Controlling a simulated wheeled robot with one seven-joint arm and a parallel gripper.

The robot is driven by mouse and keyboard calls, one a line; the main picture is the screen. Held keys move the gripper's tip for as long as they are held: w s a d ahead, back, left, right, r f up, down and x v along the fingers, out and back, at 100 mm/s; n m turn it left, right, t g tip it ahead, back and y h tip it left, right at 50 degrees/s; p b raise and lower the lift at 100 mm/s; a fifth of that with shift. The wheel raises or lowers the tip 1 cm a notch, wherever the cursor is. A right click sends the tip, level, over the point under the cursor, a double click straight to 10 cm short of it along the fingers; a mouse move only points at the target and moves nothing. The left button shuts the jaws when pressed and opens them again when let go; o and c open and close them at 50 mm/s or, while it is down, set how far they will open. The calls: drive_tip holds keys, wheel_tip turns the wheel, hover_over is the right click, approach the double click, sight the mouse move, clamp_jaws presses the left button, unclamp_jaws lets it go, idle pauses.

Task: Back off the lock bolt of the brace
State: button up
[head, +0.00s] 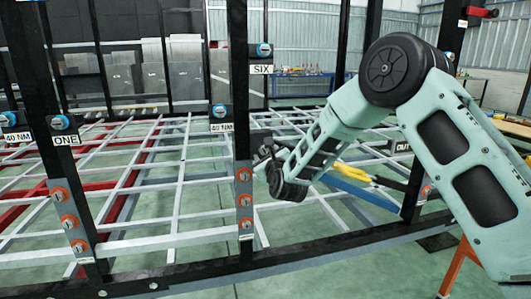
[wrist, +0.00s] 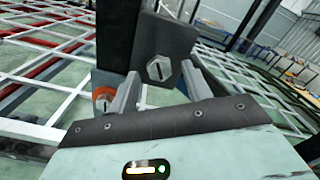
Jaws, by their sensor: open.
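In the wrist view a grey hex bolt (wrist: 159,69) with a dark line across its head sits on a dark plate (wrist: 176,38) beside a black post. I take it for the brace's lock bolt, but no label on it shows. My gripper (wrist: 160,74) is open, with one finger on each side of the bolt head. I cannot tell whether the fingers touch it. In the head view my gripper (head: 264,158) is beside the middle black post (head: 239,95), and my own wrist hides the bolt.
Orange-collared bolts (head: 245,200) run down the middle post, and one shows by the left finger (wrist: 103,97). More sit on the left post (head: 69,221). Blue-collared bolts (head: 219,111) sit above "40 NM" labels. White rails (head: 150,241) fill the frame behind. A black beam (head: 200,275) crosses low in front.

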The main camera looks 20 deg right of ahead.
drive_tip(key=shift+w, duration=0.5)
drive_tip(key=c, duration=1)
drive_tip(key=shift+f+n+b, duration=0.1)
drive_tip(key=shift+n+b, duration=0.3)
